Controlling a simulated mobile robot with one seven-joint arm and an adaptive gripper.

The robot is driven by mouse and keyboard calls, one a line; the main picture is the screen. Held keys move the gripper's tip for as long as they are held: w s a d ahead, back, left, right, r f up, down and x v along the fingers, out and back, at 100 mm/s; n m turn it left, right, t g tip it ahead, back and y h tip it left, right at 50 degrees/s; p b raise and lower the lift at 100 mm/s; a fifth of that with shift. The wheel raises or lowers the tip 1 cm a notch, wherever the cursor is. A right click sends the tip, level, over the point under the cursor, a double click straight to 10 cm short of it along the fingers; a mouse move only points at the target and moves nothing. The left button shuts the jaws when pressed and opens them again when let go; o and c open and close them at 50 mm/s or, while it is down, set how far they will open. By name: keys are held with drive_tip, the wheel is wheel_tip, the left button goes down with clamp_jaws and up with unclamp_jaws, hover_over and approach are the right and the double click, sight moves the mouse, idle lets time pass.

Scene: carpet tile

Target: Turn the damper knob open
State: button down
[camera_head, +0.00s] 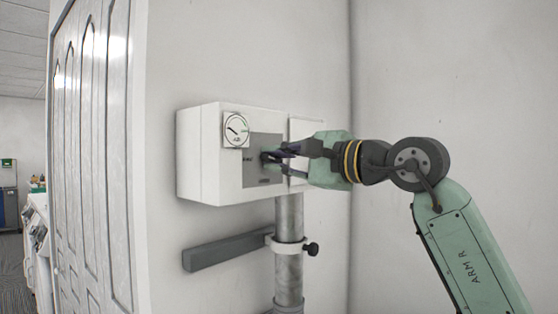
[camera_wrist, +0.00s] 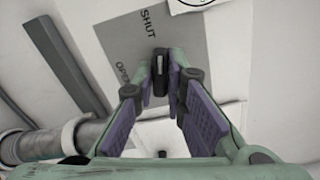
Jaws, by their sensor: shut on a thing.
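The black damper knob (camera_wrist: 160,68) sits on a grey plate (camera_wrist: 185,32) on the front of a white wall box (camera_head: 202,155). The knob carries a pale mark, which lies toward the top of the wrist view. The plate bears the word SHUT and a second word, probably OPEN, partly covered by a finger. My gripper (camera_wrist: 161,88) is shut on the knob, with one purple-padded finger on each side. In the head view my gripper (camera_head: 274,157) reaches the plate from the right, and its fingers mostly hide the knob.
A round dial gauge (camera_head: 236,130) is on the box, up and left of the plate. A metal pipe (camera_head: 289,250) runs down below, held by a clamp with a black knob (camera_head: 312,249) on a grey bar (camera_head: 226,253). A panelled door (camera_head: 95,150) stands at left.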

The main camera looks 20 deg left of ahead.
drive_tip(key=shift+m, duration=0.3)
drive_tip(key=m, duration=0.3)
drive_tip(key=shift+f+b, duration=0.1)
drive_tip(key=shift+b, duration=0.3)
drive_tip(key=m+b, duration=0.1)
drive_tip(key=m, duration=0.3)
drive_tip(key=shift+m, duration=0.3)
drive_tip(key=m+b, duration=0.1)
drive_tip(key=m, duration=0.5)
drive_tip(key=shift+m, duration=0.4)
drive_tip(key=c, duration=1.6)
unclamp_jaws()
drive_tip(key=shift+c, duration=0.2)
